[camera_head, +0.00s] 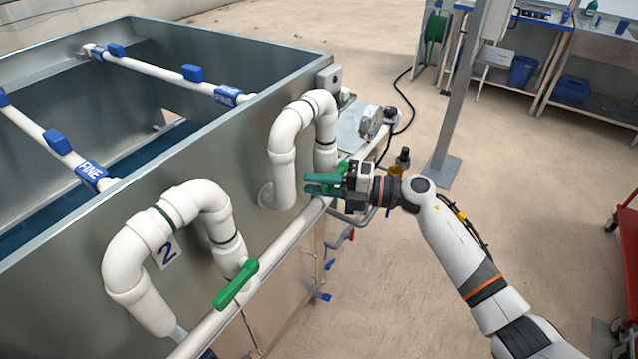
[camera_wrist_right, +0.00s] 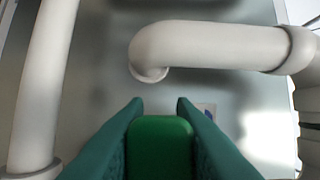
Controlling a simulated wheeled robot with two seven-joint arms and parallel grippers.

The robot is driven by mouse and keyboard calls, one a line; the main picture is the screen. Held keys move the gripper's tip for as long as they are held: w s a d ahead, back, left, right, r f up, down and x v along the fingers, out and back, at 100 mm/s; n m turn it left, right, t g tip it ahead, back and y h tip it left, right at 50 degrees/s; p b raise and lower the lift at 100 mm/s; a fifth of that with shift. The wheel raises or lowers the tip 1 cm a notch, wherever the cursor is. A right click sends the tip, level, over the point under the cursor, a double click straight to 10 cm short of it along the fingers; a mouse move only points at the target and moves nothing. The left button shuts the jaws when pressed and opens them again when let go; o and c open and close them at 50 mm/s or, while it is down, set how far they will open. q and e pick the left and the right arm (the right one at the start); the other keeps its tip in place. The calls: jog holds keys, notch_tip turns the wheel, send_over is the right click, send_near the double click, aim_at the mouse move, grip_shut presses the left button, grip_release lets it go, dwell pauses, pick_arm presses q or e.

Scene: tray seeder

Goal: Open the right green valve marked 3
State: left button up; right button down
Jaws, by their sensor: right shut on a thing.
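The right green valve handle (camera_wrist_right: 160,146) sits between the fingers of my right gripper in the right wrist view. In the head view my right gripper (camera_head: 322,184) is at the lower end of the right white pipe loop (camera_head: 285,150), and its dark green fingers and body hide most of the handle. The gripper is shut on the handle. No number 3 can be read; a small label (camera_wrist_right: 206,108) shows partly behind a finger in the wrist view. My left gripper is not in view.
A second green valve handle (camera_head: 236,284) is on the left pipe loop, marked 2 (camera_head: 167,251). A large metal tank (camera_head: 250,120) stands behind the pipes. A grey post (camera_head: 460,100) stands to the right on open floor, with workbenches (camera_head: 600,55) beyond.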

jog(key=shift+w+d+f+n+h+b, duration=0.15)
jog(key=shift+f+n+h+b, duration=0.25)
jog(key=shift+f+n+b, duration=0.4)
jog(key=shift+w+d+f+n+h+b, duration=0.15)
jog(key=shift+f+n+h+b, duration=0.35)
jog(key=shift+n, duration=0.5)
jog(key=shift+w+d+f+n+h+b, duration=0.1)
jog(key=shift+w+f+n+h+b, duration=0.15)
jog(key=shift+f+n+b, duration=0.55)
jog(key=shift+r, duration=0.1)
jog(key=c, duration=1.2)
grip_release()
jog(key=shift+d, duration=0.1)
jog(key=b+v, duration=0.3)
jog(key=v, duration=0.9)
